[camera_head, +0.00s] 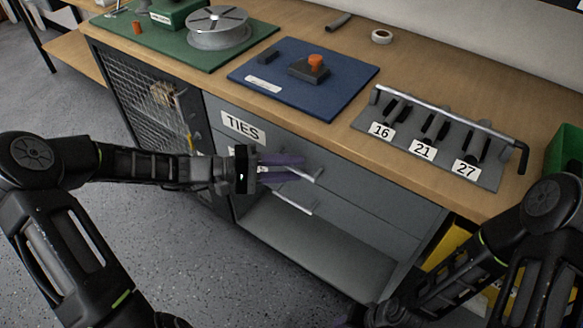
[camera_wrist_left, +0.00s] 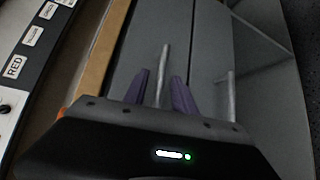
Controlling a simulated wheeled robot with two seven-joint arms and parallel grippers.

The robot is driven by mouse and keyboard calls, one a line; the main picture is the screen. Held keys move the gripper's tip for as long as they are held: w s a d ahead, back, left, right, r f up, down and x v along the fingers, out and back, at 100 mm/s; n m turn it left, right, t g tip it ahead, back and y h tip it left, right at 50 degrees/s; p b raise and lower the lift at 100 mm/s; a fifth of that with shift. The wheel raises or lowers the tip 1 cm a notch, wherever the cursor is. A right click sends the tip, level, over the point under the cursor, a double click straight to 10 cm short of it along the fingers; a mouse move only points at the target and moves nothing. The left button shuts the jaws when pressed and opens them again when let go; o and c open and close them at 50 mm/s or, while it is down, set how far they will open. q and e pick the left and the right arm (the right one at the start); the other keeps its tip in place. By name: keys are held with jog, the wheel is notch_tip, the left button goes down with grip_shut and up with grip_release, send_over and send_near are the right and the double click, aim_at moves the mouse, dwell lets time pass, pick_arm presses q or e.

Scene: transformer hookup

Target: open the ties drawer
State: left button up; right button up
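The ties drawer (camera_head: 335,180) is the upper grey drawer under the bench, with a white TIES label (camera_head: 243,127) at its left end. Its front looks flush with the cabinet. Its bar handle (camera_head: 316,175) also shows in the left wrist view (camera_wrist_left: 164,60). My left gripper (camera_head: 290,168) is at this handle. In the left wrist view its purple fingers (camera_wrist_left: 160,90) are apart, one on each side of the bar, with gaps visible. My right arm comes in at the lower right; its gripper is mostly cut off at the bottom edge.
A second bar handle (camera_head: 293,201) sits lower, above an open shelf space (camera_head: 320,250). A mesh door (camera_head: 145,100) is at left. On the bench are a blue mat (camera_head: 285,92), a rack with labels 16, 21, 27 (camera_head: 480,172) and a tape roll (camera_head: 382,37).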

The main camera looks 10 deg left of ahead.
pick_arm(q)
jog(key=shift+d, duration=0.2)
jog(key=shift+c, duration=0.2)
grip_shut()
dwell(1.2)
